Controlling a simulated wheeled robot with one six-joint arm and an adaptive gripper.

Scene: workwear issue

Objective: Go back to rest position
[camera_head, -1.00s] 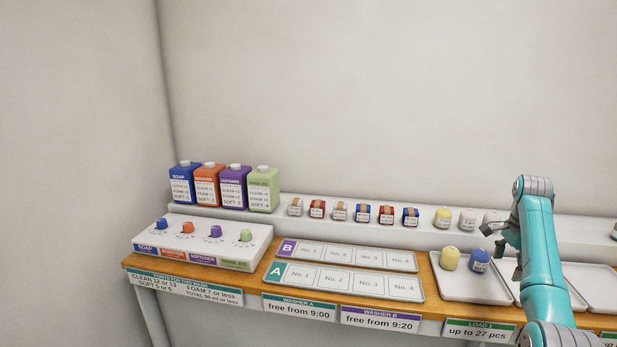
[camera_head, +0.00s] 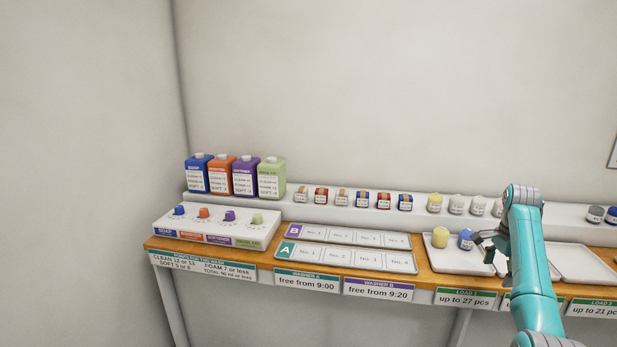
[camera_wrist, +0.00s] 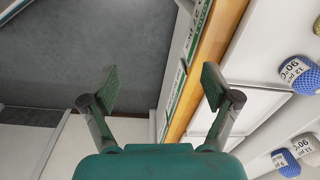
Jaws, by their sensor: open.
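My gripper (camera_head: 485,246) is at the end of my teal arm, over the bench's right part in the head view, partly hidden by the arm. In the wrist view my gripper (camera_wrist: 158,88) has its two fingers wide apart with nothing between them. Beyond them show the grey floor (camera_wrist: 90,45) and the bench's wooden edge (camera_wrist: 212,50). A yellow bundle (camera_head: 440,237) and a blue bundle (camera_head: 465,239) stand on the left tray (camera_head: 452,262); the gripper shows just right of the blue one.
Several detergent bottles (camera_head: 233,176) stand at the back left, behind a panel of coloured knobs (camera_head: 215,228). Washer strips A (camera_head: 345,257) and B (camera_head: 347,236) are empty. Small bundles line the back shelf (camera_head: 330,213). Another tray (camera_head: 583,262) right of my arm looks empty.

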